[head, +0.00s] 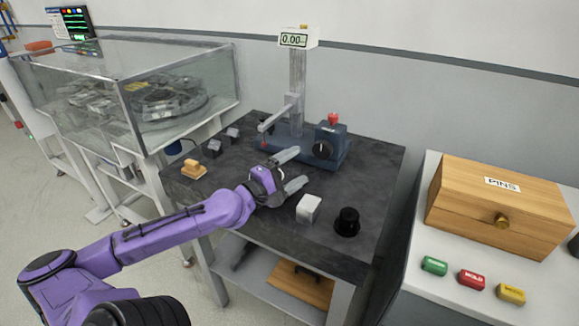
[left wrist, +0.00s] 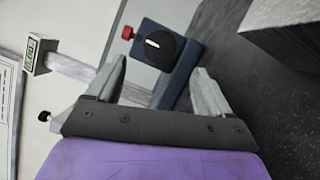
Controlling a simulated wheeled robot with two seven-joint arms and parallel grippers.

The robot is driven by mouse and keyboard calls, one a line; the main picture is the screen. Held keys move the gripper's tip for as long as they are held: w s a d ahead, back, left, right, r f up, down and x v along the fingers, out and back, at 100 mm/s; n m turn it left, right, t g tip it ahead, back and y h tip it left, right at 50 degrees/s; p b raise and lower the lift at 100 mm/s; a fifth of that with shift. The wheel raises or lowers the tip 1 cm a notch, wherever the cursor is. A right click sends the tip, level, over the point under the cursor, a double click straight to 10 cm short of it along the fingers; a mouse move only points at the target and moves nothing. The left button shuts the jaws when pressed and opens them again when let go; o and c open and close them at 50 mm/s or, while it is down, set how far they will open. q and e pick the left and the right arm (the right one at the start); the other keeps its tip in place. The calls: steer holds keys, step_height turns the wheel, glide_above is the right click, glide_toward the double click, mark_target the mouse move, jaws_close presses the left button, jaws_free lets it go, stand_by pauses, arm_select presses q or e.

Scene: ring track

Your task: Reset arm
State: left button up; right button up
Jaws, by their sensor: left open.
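My left arm is purple and reaches in from the left in the head view. Its gripper (head: 297,171) is open and empty over the dark tabletop (head: 368,190), in front of the blue measuring stand (head: 338,150). In the left wrist view the two grey fingers (left wrist: 160,88) are spread wide. The stand's black knob (left wrist: 157,47) shows beyond them, with nothing between the fingertips. My right gripper is not in view.
A silver block (head: 308,208) and a black weight (head: 347,222) stand near the gripper. A wooden block (head: 194,169) and small grey blocks (head: 214,148) lie to the left. A glass case (head: 180,95) stands left; a PINS drawer box (head: 500,205) stands right.

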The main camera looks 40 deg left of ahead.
arm_select(q)
steer(key=shift+s+a+f, duration=0.15)
steer(key=shift+s, duration=0.75)
